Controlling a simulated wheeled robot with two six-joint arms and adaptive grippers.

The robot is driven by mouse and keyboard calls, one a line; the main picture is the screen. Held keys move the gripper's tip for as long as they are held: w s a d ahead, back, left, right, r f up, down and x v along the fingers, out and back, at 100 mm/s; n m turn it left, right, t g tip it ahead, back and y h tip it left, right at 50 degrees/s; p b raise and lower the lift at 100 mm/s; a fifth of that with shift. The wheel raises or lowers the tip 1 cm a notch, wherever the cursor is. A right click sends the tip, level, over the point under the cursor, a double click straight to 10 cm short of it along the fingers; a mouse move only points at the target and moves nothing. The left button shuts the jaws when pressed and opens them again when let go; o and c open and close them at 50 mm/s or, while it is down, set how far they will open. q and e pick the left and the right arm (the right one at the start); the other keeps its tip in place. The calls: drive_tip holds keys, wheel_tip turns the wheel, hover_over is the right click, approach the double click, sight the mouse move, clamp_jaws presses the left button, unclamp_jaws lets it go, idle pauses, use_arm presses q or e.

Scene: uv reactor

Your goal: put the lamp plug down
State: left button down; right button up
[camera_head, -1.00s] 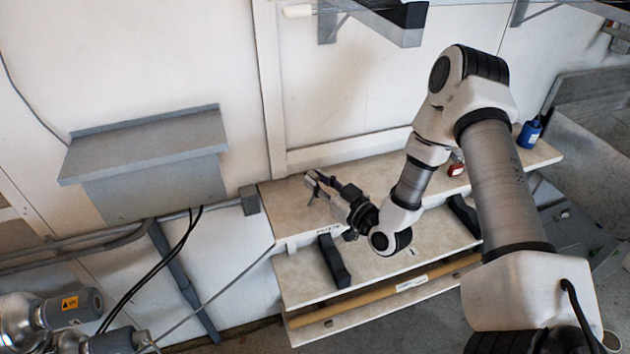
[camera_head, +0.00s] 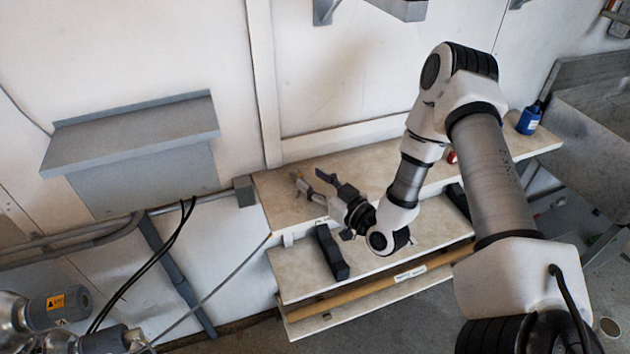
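My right gripper (camera_head: 309,176) is over the upper pale shelf (camera_head: 285,208), near its left end. Its two fingers stand apart with a gap between them, so it looks open. A small pale piece with a tan end (camera_head: 297,179) shows at the left finger. It may be the lamp plug, but it is too small to tell it from the finger or to see whether it rests on the shelf. My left gripper is not in view.
A black block (camera_head: 331,252) stands on the lower step, and a tan tube (camera_head: 375,292) lies below. A blue bottle (camera_head: 529,119) stands at the shelf's right end. Grey cylinders, one labelled (camera_head: 58,303), and dark cables are at lower left. A grey wall box (camera_head: 130,150) is at left.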

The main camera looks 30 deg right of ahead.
drive_tip(key=shift+w+r+p, duration=0.1)
drive_tip(key=shift+r+p, duration=0.3)
drive_tip(key=shift+p, duration=0.05)
drive_tip(key=s+d+p, duration=0.1)
drive_tip(key=s, duration=1.1)
drive_tip(key=shift+d+p, duration=0.4)
